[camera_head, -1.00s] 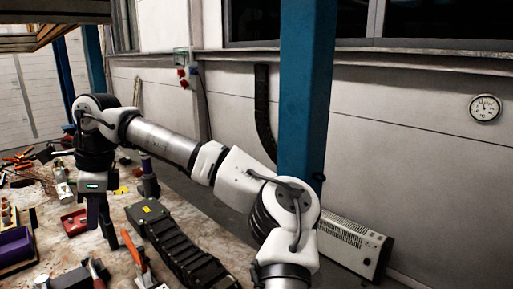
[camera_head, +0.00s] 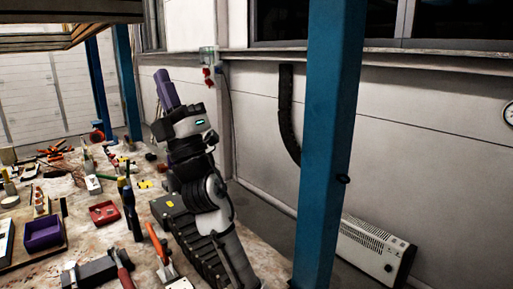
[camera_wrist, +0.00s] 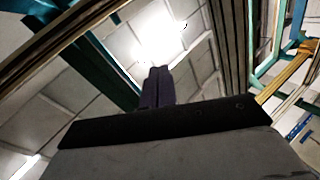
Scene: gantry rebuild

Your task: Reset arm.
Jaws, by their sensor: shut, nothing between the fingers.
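My gripper (camera_head: 165,88) stands raised above the workbench (camera_head: 88,228) in the head view, its purple fingers pointing up and slightly left. In the wrist view, the two dark purple fingers (camera_wrist: 155,86) lie side by side, shut and empty. The wrist view faces up to the ceiling and a bright lamp (camera_wrist: 158,35). My folded arm rises from the bottom of the head view and hides part of the bench's right side.
A blue post (camera_head: 330,150) stands right of my arm, with a white heater (camera_head: 372,250) behind it. The bench holds a purple bin (camera_head: 44,234), a red tray (camera_head: 103,213), a black ribbed cable chain (camera_head: 180,225) and several tools. Wooden framing (camera_head: 70,30) hangs at upper left.

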